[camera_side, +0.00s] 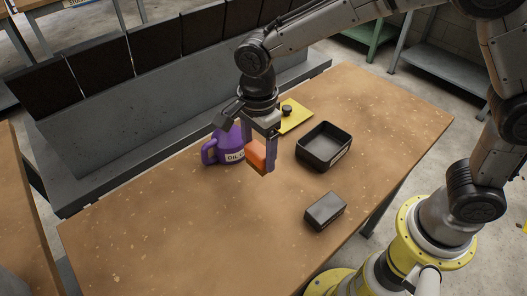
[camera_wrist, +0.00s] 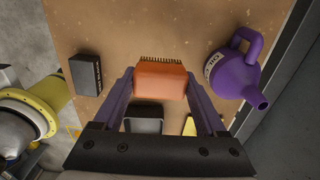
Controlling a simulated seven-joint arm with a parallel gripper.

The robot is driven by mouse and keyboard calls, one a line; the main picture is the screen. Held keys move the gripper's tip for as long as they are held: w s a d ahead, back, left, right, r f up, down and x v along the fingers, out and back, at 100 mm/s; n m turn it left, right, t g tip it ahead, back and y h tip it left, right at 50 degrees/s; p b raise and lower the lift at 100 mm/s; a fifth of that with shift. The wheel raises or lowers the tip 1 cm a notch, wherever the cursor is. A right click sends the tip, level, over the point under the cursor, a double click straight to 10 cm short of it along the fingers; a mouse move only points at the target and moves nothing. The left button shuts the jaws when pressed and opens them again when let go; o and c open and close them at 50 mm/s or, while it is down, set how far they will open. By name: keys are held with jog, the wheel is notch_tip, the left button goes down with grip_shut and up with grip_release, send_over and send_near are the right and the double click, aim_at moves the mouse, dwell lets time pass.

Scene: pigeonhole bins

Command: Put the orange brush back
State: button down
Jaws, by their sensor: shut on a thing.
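The orange brush (camera_side: 256,152) is held above the table between the fingers of my gripper (camera_side: 261,160). In the wrist view the brush (camera_wrist: 161,79) sits between the two purple fingertips (camera_wrist: 161,84), with its dark bristles pointing away from the gripper. Its underside and any mark on the table below are hidden in the side view.
A purple oil can (camera_side: 226,146) stands just left of the gripper. A yellow plate with a black knob (camera_side: 296,117), an open black bin (camera_side: 325,145) and a dark box (camera_side: 325,211) are on the table (camera_side: 180,220). Dark pigeonholes (camera_side: 100,65) line the back. The front left is clear.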

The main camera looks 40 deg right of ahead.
jog(key=shift+f, duration=4)
jog(key=shift+f, duration=0.4)
jog(key=shift+c, duration=1.3)
grip_release()
jog(key=shift+o, duration=1.3)
jog(key=shift+r, duration=4)
